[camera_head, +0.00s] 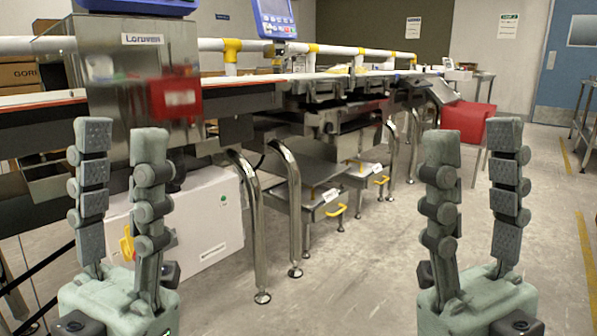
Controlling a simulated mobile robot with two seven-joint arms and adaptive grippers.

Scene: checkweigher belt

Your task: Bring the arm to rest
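My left gripper (121,140) stands in the lower left of the head view, its two fingers pointing up and spread apart with nothing between them. My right gripper (474,142) stands in the lower right, also upright with its fingers wide apart and empty. Both are in front of the checkweigher belt line (240,97) and appear to touch nothing. The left gripper hides part of the machine housing and the white cabinet behind it. My arms behind the grippers are out of view.
A steel housing (128,62) and a white cabinet (212,215) stand at the left. Bent steel legs (258,230) carry the line. A red bin (467,122) stands beyond the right gripper. A blue door (566,60) is at the back right. The grey floor (360,270) is clear between the grippers.

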